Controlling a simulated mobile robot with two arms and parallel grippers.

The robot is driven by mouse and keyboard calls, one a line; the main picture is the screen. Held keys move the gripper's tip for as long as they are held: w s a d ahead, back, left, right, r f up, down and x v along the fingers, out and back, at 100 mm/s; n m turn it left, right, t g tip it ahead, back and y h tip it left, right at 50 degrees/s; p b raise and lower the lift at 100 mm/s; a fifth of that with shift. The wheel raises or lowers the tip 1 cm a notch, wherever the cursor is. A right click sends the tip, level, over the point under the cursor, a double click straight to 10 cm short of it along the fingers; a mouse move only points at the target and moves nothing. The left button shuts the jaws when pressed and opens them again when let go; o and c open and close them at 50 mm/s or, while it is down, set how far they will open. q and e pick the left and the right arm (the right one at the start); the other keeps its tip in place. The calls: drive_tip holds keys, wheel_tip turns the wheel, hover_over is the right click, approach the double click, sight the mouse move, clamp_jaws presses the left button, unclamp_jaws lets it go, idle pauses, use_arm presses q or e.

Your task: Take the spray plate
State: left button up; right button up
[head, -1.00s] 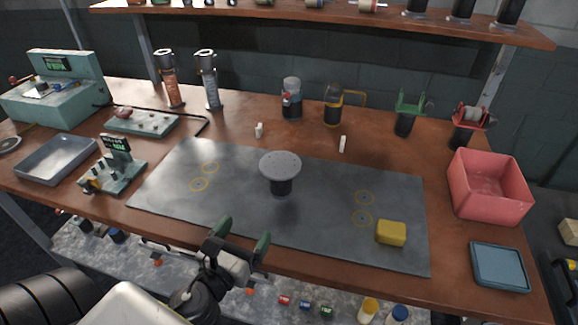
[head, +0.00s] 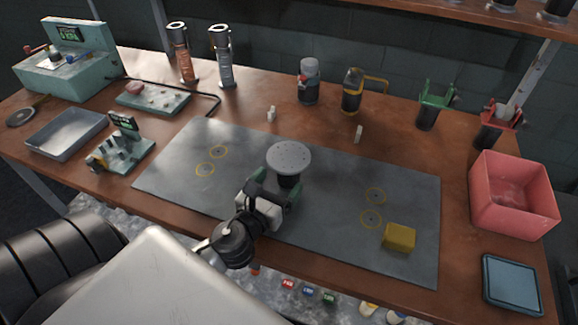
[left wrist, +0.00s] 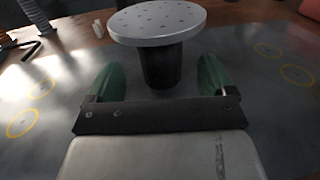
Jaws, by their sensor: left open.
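The spray plate (head: 289,156) is a round grey disc with small holes, on a short dark stem that stands upright on the grey mat (head: 330,205). In the left wrist view the disc (left wrist: 157,20) is at the top and its dark stem (left wrist: 161,65) is below. My left gripper (head: 275,190) is open with green fingers. In the left wrist view its fingertips (left wrist: 158,75) stand one on each side of the stem, with gaps visible between fingers and stem. The disc is above the fingers. My right gripper is not in view.
A yellow block (head: 398,237) lies on the mat's right part. A pink bin (head: 512,195) and a blue tray (head: 511,284) stand at the right. Small white pieces (head: 271,114) stand behind the mat. The mat's left part, with yellow rings, is clear.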

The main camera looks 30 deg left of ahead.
sight(283, 177)
use_arm(q)
drive_tip(key=w+p, duration=0.1)
drive_tip(key=w, duration=0.4)
drive_tip(key=shift+w+a, duration=0.15)
drive_tip(key=shift+a, duration=0.05)
drive_tip(key=c, duration=1.2)
